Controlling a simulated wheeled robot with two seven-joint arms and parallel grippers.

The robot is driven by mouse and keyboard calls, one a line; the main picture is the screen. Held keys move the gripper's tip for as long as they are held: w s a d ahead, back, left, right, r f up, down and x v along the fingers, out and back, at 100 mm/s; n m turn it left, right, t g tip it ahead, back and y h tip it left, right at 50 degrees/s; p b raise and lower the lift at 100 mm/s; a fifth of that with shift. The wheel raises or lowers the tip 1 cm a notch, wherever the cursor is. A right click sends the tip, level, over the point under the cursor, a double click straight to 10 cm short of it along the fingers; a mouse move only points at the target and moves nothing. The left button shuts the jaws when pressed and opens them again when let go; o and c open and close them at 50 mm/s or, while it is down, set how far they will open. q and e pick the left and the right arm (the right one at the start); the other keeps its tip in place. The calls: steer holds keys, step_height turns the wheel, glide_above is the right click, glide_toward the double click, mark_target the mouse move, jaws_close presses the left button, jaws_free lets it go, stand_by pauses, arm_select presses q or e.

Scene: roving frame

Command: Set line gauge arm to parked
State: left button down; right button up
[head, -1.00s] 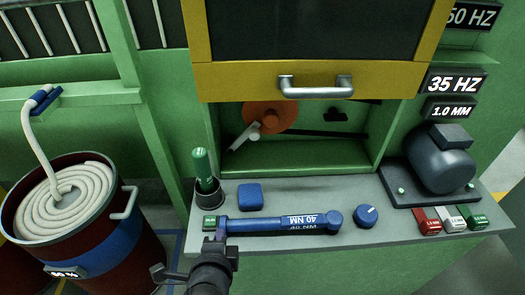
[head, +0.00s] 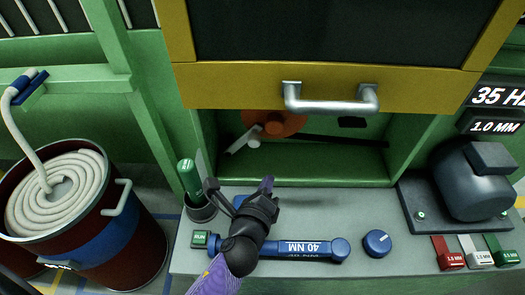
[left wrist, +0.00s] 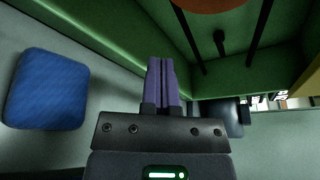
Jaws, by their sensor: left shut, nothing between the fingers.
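No part in view is labelled as the line gauge arm. Inside the recess under the yellow door, an orange disc (head: 275,122) has a short pale lever (head: 243,139) slanting down to the left; I cannot tell if this is the arm. A green RUN tag (head: 200,239) sits at the left end of the blue 40 NM bar (head: 318,249) on the bench. My left gripper (head: 267,183) is over the bench in front of the recess, shut and empty. Its purple fingers (left wrist: 161,82) are together in the left wrist view, with a blue pad (left wrist: 45,89) to their left. My right gripper is not in view.
The yellow door (head: 420,88) with its grey handle (head: 330,103) hangs above the recess. A green-capped cylinder (head: 189,178) stands in a dark cup beside my gripper. A blue knob (head: 377,243) and a grey motor (head: 475,180) are right. A hose drum (head: 115,245) stands left.

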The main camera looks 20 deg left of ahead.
arm_select(q)
steer(key=b+x, duration=0.2)
steer(key=x, duration=0.5)
steer(key=shift+w+f, duration=0.2)
steer(key=shift+w, duration=0.15)
steer(key=a+r+p, duration=0.2)
steer(key=shift+s+a+r, duration=0.2)
steer(key=shift+a+r, duration=0.2)
steer(key=shift+a, duration=0.15)
steer(key=shift+p, duration=0.3)
